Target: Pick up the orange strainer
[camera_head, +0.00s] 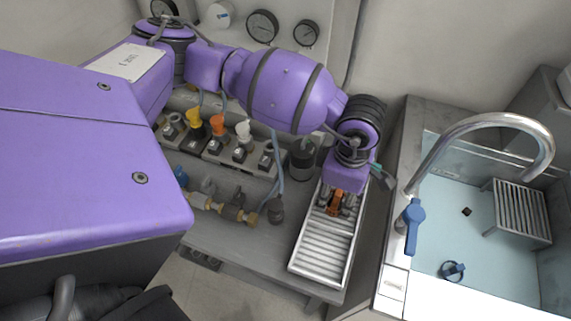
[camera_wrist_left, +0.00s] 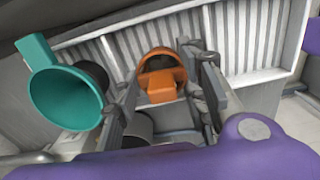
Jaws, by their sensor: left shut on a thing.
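The orange strainer (camera_wrist_left: 160,75) shows in the left wrist view between the two fingers of my left gripper (camera_wrist_left: 168,95). It has a round rim and a block-like part toward the camera. In the head view the strainer (camera_head: 336,203) is a small orange patch under my left gripper (camera_head: 341,205), at the upper part of the ribbed tray (camera_head: 322,243). The gripper is shut on it. I cannot tell whether the strainer touches the tray. My right gripper is not in view.
A teal funnel-shaped thing (camera_wrist_left: 65,95) is close left of the gripper in the wrist view. Right of the tray is a sink (camera_head: 470,235) with a curved faucet (camera_head: 490,120). Left are valves with coloured knobs (camera_head: 218,125) and brass fittings (camera_head: 230,212).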

